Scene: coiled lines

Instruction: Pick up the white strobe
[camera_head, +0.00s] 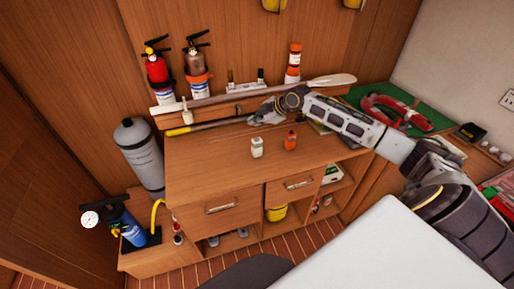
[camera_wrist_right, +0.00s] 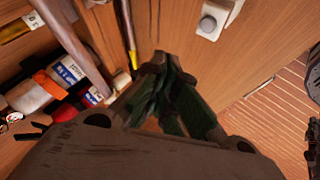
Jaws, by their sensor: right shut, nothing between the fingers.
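The white strobe (camera_head: 257,147) stands on the wooden counter, left of a similar small orange one. In the right wrist view a white block with a grey round part, which looks like the strobe (camera_wrist_right: 213,20), shows at the top edge, partly cut off. My right gripper (camera_head: 262,115) is above the back of the counter, behind the strobe and apart from it. In the right wrist view its dark fingers (camera_wrist_right: 165,62) are together, with nothing held between them.
The orange item (camera_head: 290,140) stands close beside the strobe. A paddle (camera_head: 325,82) and a yellow-tipped pole (camera_head: 200,127) lie along the back. Fire extinguishers (camera_head: 157,68) stand behind. The counter's front left (camera_head: 205,165) is clear.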

